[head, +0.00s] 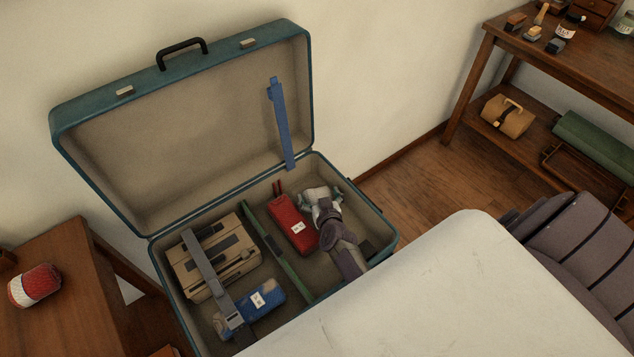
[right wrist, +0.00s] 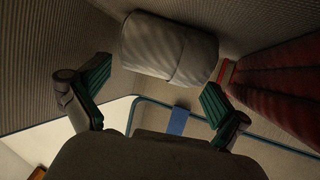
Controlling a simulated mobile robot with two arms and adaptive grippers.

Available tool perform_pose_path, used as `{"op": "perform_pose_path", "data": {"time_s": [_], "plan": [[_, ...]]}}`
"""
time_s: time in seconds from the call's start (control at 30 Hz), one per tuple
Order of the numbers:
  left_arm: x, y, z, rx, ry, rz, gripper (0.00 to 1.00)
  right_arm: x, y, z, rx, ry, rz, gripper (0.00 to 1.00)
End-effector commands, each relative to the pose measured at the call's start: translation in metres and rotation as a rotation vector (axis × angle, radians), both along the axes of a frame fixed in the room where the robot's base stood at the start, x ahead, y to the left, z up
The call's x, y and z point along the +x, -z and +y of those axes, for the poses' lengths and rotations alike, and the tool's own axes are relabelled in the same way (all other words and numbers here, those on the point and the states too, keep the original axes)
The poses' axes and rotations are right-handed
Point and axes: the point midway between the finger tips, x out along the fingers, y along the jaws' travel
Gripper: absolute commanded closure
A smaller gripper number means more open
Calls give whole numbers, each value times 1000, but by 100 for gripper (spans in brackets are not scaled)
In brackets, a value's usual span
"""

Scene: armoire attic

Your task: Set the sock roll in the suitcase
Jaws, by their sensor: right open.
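The open teal suitcase (head: 158,260) has its lid (head: 190,125) raised against the wall. My right gripper (head: 320,196) is inside the right compartment, beside a red pouch (head: 290,224), pointing down. In the right wrist view my right gripper (right wrist: 155,90) has its teal fingers spread wide. A pale grey roll (right wrist: 168,48), which looks like the sock roll, lies on the lining just beyond the fingertips, apart from both fingers. The red pouch also shows at the right of the right wrist view (right wrist: 290,85). In the head view my gripper mostly hides the roll. My left gripper is not visible.
A green divider (head: 278,252) separates the compartments. A tan bundle (head: 205,262) and blue bundle (head: 262,297) lie under a grey strap on the left. A blue strap (head: 280,125) hangs from the lid. A wooden desk (head: 478,70) stands right.

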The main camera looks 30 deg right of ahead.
Motion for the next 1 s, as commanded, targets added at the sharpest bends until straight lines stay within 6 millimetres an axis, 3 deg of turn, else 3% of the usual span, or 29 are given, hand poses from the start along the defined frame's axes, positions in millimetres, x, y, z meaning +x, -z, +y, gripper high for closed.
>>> {"op": "perform_pose_path", "data": {"time_s": [0.03,0.2,0.5,1.0], "plan": [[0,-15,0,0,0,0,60,-10,-11,4,0,-2,4,0],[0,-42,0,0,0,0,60,-43,-26,15,1,-2,4,0],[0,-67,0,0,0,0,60,-84,-40,28,0,-2,1,0],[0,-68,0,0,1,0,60,-90,-40,30,1,-2,0,0]]}}
